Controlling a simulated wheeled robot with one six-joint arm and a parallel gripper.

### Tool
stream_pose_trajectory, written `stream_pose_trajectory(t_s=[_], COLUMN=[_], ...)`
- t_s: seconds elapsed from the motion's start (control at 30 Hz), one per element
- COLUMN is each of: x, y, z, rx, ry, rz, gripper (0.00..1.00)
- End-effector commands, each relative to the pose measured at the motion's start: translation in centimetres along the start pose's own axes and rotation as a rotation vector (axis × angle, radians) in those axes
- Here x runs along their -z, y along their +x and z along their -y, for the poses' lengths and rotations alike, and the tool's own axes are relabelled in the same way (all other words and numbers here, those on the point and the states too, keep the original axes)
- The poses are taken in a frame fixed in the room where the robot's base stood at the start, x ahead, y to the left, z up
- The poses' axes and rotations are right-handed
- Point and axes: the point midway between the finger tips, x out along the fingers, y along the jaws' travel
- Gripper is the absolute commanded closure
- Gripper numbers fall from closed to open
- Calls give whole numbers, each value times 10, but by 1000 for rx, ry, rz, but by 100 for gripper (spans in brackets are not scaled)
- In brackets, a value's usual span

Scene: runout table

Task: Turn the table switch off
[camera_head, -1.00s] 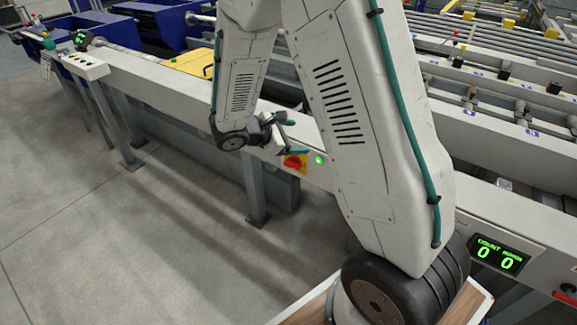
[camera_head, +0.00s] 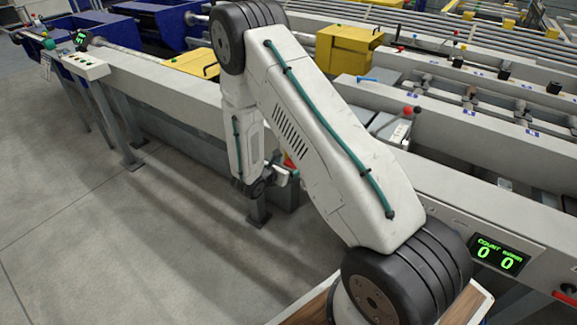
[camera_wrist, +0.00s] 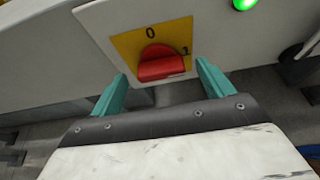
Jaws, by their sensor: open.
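The table switch is a red rotary knob (camera_wrist: 160,64) on a yellow plate (camera_wrist: 128,42) marked 0 at the top and 1 at the right. The knob's grip lies roughly crosswise, with its right end near the 1. My gripper (camera_wrist: 161,74) is open, its teal fingers to the left and right of the knob, with nothing between them clearly gripped. Whether a fingertip touches the knob I cannot tell. In the head view the switch (camera_head: 289,160) is mostly hidden by my arm, and my gripper (camera_head: 282,177) is just below it.
A green lamp (camera_wrist: 244,4) glows right of the switch. The white table rail (camera_head: 150,85) runs along the aisle, with a table leg (camera_head: 258,208) below. A counter display (camera_head: 498,256) reads 0 0. Open grey floor (camera_head: 120,240) lies at the left.

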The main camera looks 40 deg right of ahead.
Motion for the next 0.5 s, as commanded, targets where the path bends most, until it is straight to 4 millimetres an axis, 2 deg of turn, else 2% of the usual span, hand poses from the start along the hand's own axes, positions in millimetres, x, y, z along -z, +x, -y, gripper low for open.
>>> stream_pose_trajectory(t_s=[0.13,0.4,0.43,0.5], x=[0,0,0,0], y=[12,14,14,14], z=[0,0,0,0], rx=[0,0,0,0], ry=[1,1,1,1], rz=[0,0,0,0], gripper=[20,20,23,42])
